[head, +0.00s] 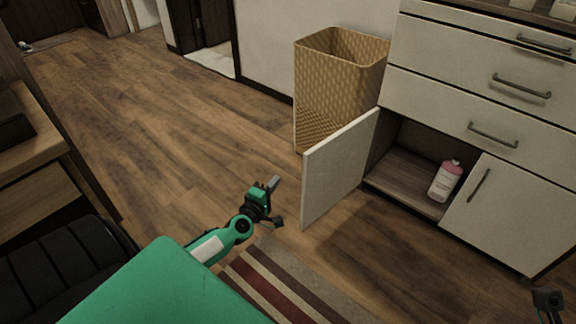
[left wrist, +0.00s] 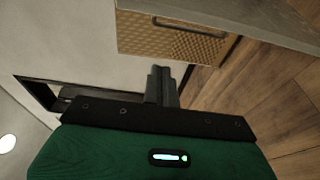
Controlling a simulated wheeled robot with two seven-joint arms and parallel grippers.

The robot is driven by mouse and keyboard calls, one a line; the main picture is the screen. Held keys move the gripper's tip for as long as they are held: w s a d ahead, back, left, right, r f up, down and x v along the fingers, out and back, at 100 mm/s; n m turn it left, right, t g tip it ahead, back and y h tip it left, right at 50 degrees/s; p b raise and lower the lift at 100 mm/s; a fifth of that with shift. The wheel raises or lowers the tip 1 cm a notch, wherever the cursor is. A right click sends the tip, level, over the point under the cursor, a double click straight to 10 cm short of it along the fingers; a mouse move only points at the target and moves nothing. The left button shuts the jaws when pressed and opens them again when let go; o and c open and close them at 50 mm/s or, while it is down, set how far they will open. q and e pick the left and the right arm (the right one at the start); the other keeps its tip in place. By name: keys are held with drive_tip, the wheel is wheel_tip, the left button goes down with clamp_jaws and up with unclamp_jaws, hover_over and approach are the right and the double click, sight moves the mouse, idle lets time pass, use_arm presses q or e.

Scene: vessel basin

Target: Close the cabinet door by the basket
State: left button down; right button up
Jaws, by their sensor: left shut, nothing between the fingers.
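The cabinet door (head: 340,168) is white and stands open, swung out from the low cabinet at its left side. The basket (head: 343,80) is tan, woven and tall; it stands against the wall behind the door. My left gripper (head: 275,186) is shut and empty, to the left of the door's free edge and apart from it in the head view. In the left wrist view its closed fingers (left wrist: 161,86) point toward the basket (left wrist: 175,40). At the lower right of the head view a small part of my right gripper (head: 548,298) shows.
A pink and white bottle (head: 445,181) stands inside the open cabinet compartment (head: 405,180). A second white door (head: 500,215) to its right is shut, with drawers (head: 480,85) above. A striped rug (head: 275,290) lies in front. Wood floor at the left is clear.

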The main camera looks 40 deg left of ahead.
use_arm(q)
drive_tip(key=w+d+b, duration=0.2)
drive_tip(key=w, duration=0.7)
drive_tip(key=shift+d, duration=0.25)
drive_tip(key=shift+d+r, duration=0.1)
